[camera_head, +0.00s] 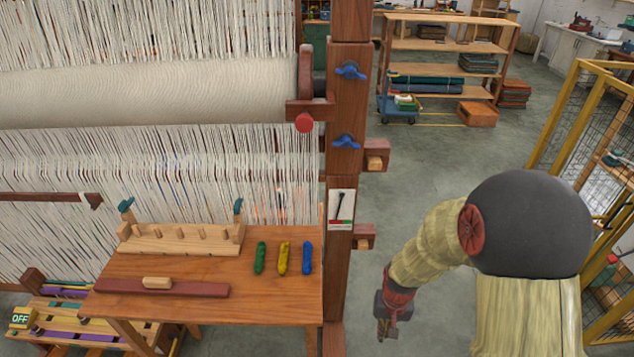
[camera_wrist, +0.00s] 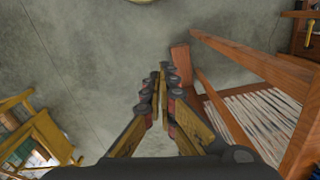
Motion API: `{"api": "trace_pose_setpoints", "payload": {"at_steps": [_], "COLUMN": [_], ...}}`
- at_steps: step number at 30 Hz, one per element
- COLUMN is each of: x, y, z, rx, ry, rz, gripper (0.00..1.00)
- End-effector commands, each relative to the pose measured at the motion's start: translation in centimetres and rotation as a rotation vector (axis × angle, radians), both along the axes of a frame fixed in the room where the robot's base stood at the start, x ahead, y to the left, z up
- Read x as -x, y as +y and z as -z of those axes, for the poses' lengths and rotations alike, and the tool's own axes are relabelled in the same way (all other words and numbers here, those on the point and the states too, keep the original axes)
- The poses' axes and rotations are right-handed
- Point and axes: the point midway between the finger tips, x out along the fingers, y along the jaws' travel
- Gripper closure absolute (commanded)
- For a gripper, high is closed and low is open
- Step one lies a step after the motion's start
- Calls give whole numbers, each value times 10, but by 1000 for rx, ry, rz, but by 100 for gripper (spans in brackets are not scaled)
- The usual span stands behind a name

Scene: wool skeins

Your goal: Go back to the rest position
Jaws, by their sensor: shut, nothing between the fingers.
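My gripper (camera_head: 383,331) hangs pointing down at the lower middle right of the head view, over the floor to the right of the loom post. In the wrist view my gripper (camera_wrist: 162,75) is shut, its fingertips together, with nothing between them. Green (camera_head: 260,258), yellow (camera_head: 283,258) and blue (camera_head: 307,257) skeins lie side by side on the wooden table (camera_head: 250,305). My gripper is apart from the skeins and the table.
The loom post (camera_head: 343,110) stands between the table and my arm. A yellow mesh cage (camera_head: 575,110) is on the right. A pegged wooden rack (camera_head: 180,240) and a dark red bar (camera_head: 190,289) are on the table. Grey floor (camera_head: 430,160) is open behind my arm.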

Motion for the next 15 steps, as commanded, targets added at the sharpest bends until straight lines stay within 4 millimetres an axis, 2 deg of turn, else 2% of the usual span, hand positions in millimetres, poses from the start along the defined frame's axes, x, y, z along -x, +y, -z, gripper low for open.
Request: {"api": "trace_pose_setpoints", "payload": {"at_steps": [1, 6, 15], "x": [8, 46, 108], "y": [0, -1, -2], "z": [-26, -98, -201], "rx": [0, -1, 4], "ry": [2, 27, -37], "rz": [-26, -109, -181], "gripper": [100, 100, 100]}}
